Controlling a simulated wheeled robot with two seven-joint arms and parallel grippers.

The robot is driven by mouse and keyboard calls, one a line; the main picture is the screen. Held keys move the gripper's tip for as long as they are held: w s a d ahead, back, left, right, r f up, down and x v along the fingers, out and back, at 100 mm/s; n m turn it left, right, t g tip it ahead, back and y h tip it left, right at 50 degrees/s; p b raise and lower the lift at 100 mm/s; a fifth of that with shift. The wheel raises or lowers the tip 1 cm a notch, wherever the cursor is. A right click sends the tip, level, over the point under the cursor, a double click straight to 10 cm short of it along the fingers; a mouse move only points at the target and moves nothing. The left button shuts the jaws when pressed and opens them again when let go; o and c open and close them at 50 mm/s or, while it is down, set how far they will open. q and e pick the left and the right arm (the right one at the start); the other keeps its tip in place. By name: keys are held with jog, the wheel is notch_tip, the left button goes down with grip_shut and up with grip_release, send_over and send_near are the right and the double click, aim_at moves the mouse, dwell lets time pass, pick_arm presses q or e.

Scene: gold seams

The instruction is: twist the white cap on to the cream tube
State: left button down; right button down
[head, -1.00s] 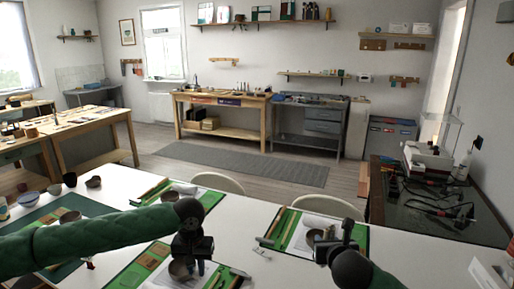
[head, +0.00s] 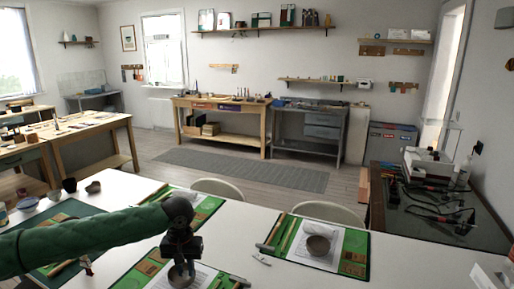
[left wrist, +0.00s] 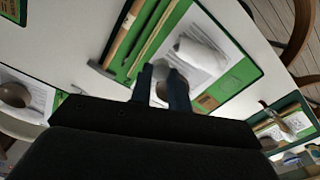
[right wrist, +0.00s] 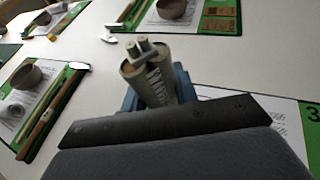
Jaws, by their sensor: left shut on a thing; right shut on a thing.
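The cream tube (right wrist: 152,82) is a double barrel with dark lettering and two short outlets at its near-uncovered end. My right gripper (right wrist: 157,92) is shut around it, with the outlet end sticking out past the fingertips. My left gripper (head: 181,277) is low over the front middle mat. The cap and the tube are apart. The right gripper is outside the head view.
A mat (head: 357,266) with paper and a bowl (head: 317,246) lies right of the left gripper. A small white item (head: 261,259) lies on the white table (head: 235,215) between mats. More mats and small cups (head: 69,185) stand at the left.

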dwell(0.6)
jog(key=w+a+n+g+y, duration=0.1)
jog(key=w+a+n+y, duration=0.3)
jog(key=a, duration=0.3)
jog(key=w+a+r+n+g+y, duration=0.1)
jog(key=w+a+n+y, duration=0.3)
jog(key=a, duration=0.4)
jog(key=shift+w+r+g+y, duration=0.3)
jog(key=shift+w+g, duration=0.4)
jog(key=shift+w, duration=0.2)
jog(key=shift+a, duration=0.1)
pick_arm(q)
jog(key=shift+w+r, duration=0.1)
jog(key=shift+r, duration=0.05)
jog(key=d+r+m, duration=0.1)
jog(key=d+r, duration=0.2)
jog(key=d, duration=0.6)
jog(key=w+d+r+m, duration=0.1)
jog(key=d+r+m, duration=0.1)
jog(key=d, duration=0.7)
jog(key=w+d+r+m, duration=0.1)
jog(key=d+r, duration=0.3)
jog(key=d, duration=0.5)
jog(key=shift+w+m, duration=0.25)
jog(key=shift+m, duration=0.15)
